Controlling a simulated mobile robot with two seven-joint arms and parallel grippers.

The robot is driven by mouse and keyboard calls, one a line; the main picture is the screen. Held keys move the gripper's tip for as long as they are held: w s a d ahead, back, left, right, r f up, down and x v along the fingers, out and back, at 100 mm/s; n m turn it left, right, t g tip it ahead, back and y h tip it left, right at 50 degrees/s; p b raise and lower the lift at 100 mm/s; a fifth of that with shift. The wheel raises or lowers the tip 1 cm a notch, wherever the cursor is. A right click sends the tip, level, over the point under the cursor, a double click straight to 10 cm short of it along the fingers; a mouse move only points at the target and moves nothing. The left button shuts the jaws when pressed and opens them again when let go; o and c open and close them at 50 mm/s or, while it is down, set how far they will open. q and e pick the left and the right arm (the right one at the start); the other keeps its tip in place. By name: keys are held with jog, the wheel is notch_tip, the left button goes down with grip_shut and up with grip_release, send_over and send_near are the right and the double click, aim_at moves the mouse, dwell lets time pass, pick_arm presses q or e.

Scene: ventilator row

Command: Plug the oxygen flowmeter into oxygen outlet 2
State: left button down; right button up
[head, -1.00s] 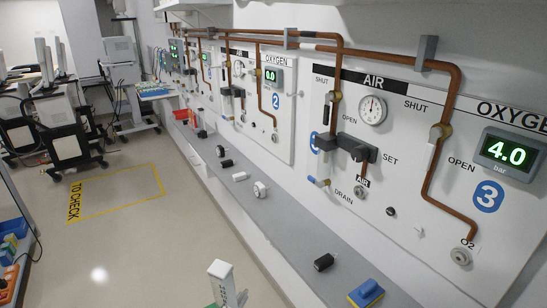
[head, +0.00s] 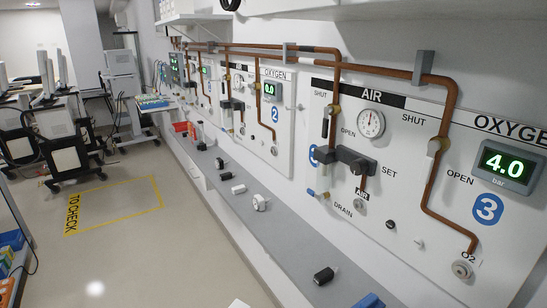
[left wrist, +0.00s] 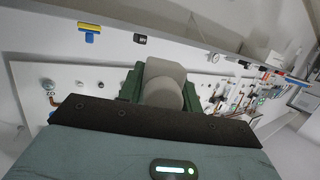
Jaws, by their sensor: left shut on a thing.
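Panel 2, with its blue number 2 sign (head: 274,114) and OXYGEN label, is on the wall mid-picture in the head view. In the head view only a pale tip (head: 238,303) shows at the bottom edge. My right gripper is not in view.
The grey shelf (head: 285,239) under the panels holds a white fitting (head: 260,197), a black one (head: 324,276) and a blue piece (head: 369,300). Panel 3's O2 outlet (head: 462,269) is nearer, with its display (head: 508,164) at 4.0.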

pick_arm(q)
jog(key=shift+r, duration=0.1)
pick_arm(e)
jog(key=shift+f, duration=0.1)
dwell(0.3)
